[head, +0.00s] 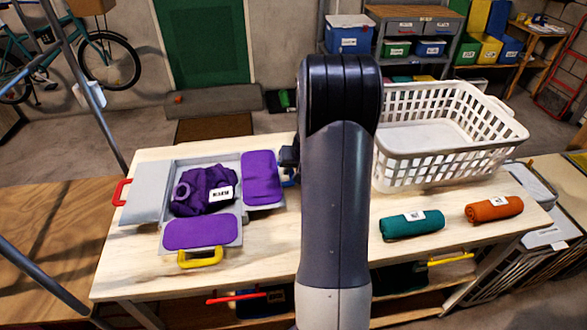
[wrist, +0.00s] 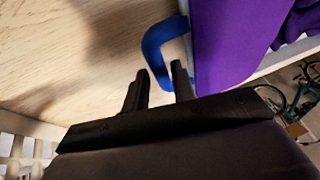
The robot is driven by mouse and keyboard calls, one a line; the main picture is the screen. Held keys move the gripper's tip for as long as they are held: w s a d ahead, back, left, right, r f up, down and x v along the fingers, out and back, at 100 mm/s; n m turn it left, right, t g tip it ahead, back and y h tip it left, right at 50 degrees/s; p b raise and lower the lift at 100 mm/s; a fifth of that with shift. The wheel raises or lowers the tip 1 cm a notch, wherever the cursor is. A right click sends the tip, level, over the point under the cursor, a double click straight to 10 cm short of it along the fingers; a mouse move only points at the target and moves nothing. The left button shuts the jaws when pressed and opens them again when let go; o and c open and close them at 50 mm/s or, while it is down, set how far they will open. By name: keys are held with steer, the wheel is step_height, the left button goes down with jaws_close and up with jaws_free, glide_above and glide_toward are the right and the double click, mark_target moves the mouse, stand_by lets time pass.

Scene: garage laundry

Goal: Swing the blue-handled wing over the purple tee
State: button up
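The folding board has a grey centre panel with the bunched purple tee (head: 205,190), which bears a white label. The right wing (head: 262,178) lies flat with purple cloth over it. Its blue handle (wrist: 160,42) shows clearly in the wrist view; in the head view it is mostly hidden behind my arm (head: 338,190). My gripper (wrist: 160,84) is at this handle, its two dark fingers apart. The handle's near end reaches between the fingertips; I cannot tell whether they touch it. The left wing (head: 147,190) has a red handle (head: 121,192). The front wing (head: 202,232) carries purple cloth and a yellow handle (head: 200,259).
A white laundry basket (head: 440,155) stands at the table's back right. A rolled teal cloth (head: 411,226) and a rolled orange cloth (head: 493,209) lie in front of it. Bare wooden tabletop (head: 270,260) shows between the board and my arm.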

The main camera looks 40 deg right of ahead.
jaws_close()
steer(key=shift+r, duration=0.15)
stand_by(0.4)
